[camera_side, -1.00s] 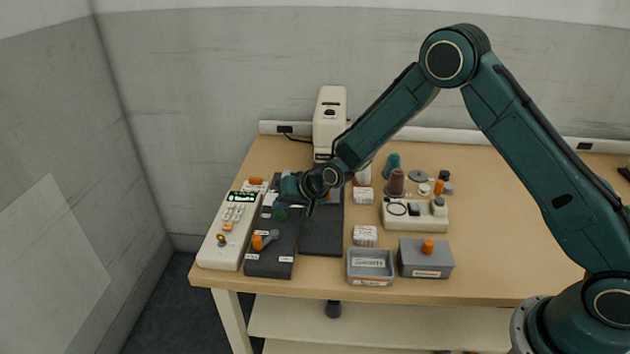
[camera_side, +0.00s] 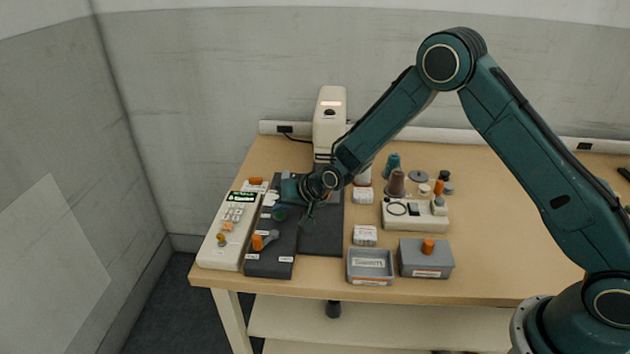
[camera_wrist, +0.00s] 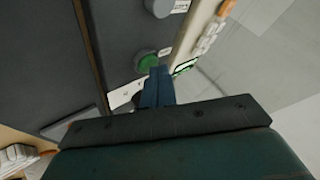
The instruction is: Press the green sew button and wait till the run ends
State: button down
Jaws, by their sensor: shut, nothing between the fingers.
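The green sew button (camera_wrist: 148,62) is round and sits on the dark control block (camera_side: 268,262). In the side view the button (camera_side: 280,214) shows just below my wrist. My gripper (camera_wrist: 159,72) is shut and empty, its blue-teal fingertips at the button's edge in the wrist view. I cannot tell whether they touch it. The cream sewing machine head (camera_side: 329,125) stands behind, with a pale reddish strip lit near its top.
A cream panel (camera_side: 218,250) with a lit green display (camera_side: 242,197) lies left of the block. A grey knob (camera_wrist: 165,6) is on the block. A grey tray (camera_side: 370,280), a lidded grey box (camera_side: 425,270) and spools stand to the right. The table's front right is clear.

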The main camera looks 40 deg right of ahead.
aim_at(284, 216)
jog(key=shift+r, duration=0.55)
dwell(0.4)
jog(key=shift+r, duration=3.05)
jog(key=shift+r, duration=0.1)
